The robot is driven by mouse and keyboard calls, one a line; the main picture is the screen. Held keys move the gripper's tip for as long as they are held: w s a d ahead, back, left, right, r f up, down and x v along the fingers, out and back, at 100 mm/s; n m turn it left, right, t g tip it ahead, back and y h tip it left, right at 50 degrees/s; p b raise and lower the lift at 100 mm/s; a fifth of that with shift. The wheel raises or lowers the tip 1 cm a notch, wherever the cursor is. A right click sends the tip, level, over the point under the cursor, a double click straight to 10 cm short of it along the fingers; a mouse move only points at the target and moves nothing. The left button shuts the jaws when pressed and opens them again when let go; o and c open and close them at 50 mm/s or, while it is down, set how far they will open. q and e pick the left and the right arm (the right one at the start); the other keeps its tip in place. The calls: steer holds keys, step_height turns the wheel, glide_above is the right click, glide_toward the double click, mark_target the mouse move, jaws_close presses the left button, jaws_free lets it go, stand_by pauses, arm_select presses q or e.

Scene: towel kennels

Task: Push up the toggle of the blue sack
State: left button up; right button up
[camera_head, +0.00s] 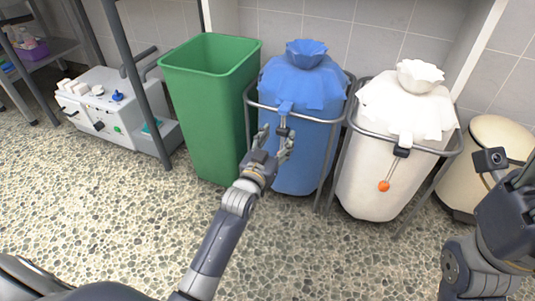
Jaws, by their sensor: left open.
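The blue sack (303,155) hangs in a metal frame in the middle, with its top gathered into a blue ruffle. Its toggle (284,120) is a small dark and grey piece on the cord at the sack's front. My left gripper (276,140) is open, with its fingers on either side of the cord just below the toggle. The fingers hide the lower cord, and I cannot tell whether they touch it.
A green bin (212,110) stands left of the blue sack. A white sack (384,160) with a black toggle (402,151) and orange cord end (384,186) hangs to the right. A cream bin (490,150) is behind my right arm. A white machine (105,105) stands left. The pebbled floor in front is clear.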

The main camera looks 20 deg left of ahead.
arm_select(q)
steer(key=s, duration=0.7)
steer(key=shift+a, duration=0.1)
